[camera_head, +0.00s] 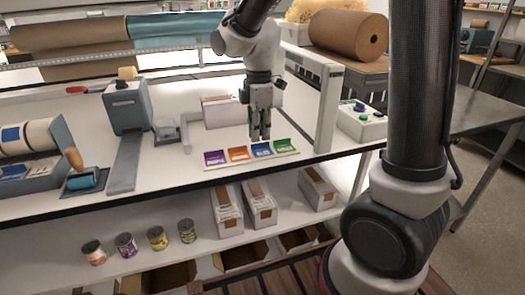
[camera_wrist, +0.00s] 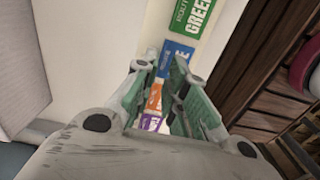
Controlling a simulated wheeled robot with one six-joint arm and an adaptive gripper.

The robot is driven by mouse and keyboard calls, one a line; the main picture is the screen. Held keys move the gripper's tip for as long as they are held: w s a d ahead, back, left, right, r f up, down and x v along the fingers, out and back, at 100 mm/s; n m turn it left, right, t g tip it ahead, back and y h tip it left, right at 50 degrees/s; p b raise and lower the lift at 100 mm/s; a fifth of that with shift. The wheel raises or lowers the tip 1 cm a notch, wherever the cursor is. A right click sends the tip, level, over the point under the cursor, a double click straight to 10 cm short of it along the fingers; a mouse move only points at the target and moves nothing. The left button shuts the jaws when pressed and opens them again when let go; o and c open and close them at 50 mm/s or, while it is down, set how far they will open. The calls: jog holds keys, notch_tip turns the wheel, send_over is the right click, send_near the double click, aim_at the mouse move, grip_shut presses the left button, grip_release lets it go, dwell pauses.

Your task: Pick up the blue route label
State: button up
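The blue route label (camera_head: 261,150) lies in a row of labels on the white table, between the orange label (camera_head: 238,154) and the green label (camera_head: 284,146). The purple label (camera_head: 215,158) is at the row's left end. My gripper (camera_head: 260,136) points down just above the blue label. In the wrist view the blue label (camera_wrist: 178,54) shows near the open fingertips (camera_wrist: 161,68), partly hidden by a finger. The gap between the fingers looks empty. The green label (camera_wrist: 193,17) shows beyond the fingertips; the orange label (camera_wrist: 155,97) shows between the fingers.
A white upright frame (camera_head: 327,105) stands right of the labels, close to my gripper. A white box (camera_head: 222,112) is behind them to the left. A grey-blue dispenser (camera_head: 127,106) is farther left. Cans and cartons (camera_head: 227,208) fill the shelf below. The table front is clear.

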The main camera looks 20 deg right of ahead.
aim_at(259, 148)
notch_tip(259, 148, down, 3)
jog(key=shift+f, duration=0.2)
grip_shut()
jog(key=shift+r, duration=0.1)
